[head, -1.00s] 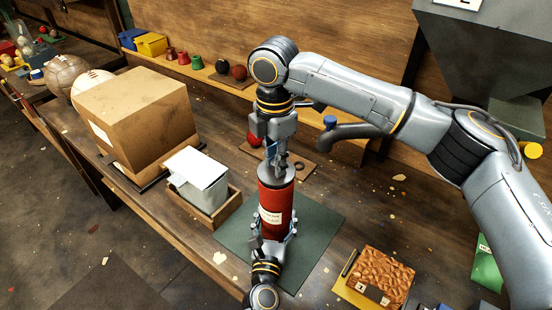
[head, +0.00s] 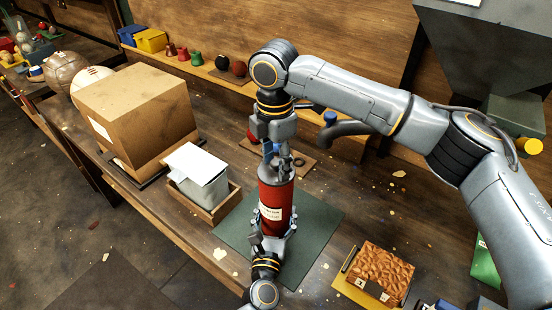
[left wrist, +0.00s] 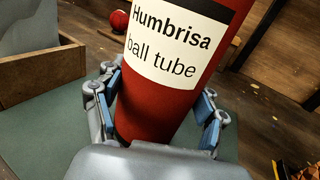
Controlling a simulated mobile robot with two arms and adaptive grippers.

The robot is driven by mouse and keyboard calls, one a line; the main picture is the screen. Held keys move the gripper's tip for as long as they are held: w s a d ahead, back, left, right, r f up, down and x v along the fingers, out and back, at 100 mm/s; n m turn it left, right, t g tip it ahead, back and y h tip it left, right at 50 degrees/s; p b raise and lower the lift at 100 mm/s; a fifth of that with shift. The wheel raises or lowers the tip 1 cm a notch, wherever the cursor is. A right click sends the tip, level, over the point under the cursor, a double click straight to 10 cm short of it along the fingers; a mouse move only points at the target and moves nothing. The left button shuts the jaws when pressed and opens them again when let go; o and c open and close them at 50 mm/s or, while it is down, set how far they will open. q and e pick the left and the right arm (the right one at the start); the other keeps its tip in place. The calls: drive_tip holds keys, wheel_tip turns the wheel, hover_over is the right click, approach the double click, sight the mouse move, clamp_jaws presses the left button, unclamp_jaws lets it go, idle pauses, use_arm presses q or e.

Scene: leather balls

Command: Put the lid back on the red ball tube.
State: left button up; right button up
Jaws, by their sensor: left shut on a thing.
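The red ball tube (head: 275,205), with a white label, stands upright on the green mat (head: 316,222). It fills the middle of the left wrist view (left wrist: 150,108), where the label reads "Humbrisa ball tube". My left gripper (head: 273,232) is shut around the tube's lower part, with blue pads on both sides in the left wrist view. A dark grey lid (head: 273,171) sits at the tube's top; whether it is fully seated is hard to tell. My right gripper (head: 283,158) is just above the lid, its fingers looking spread, and partly hides it.
A wooden tray with a grey box (head: 202,187) stands left of the mat. A large cardboard box (head: 135,108) is farther left. A brown leather case (head: 380,272) lies at the front right. A board with a dark ring (head: 298,161) lies behind the tube.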

drive_tip(key=shift+r, duration=0.1)
wheel_tip(320, 180, up, 12)
idle(0.5)
use_arm(q)
drive_tip(key=o, duration=1.8)
drive_tip(key=shift+c, duration=0.2)
use_arm(e)
drive_tip(key=shift+a, duration=0.1)
use_arm(q)
drive_tip(key=shift+s, duration=0.1)
drive_tip(key=s, duration=0.4)
drive_tip(key=s+a, duration=0.1)
drive_tip(key=s, duration=0.6)
drive_tip(key=shift+s+a, duration=0.35)
drive_tip(key=shift+a, duration=0.05)
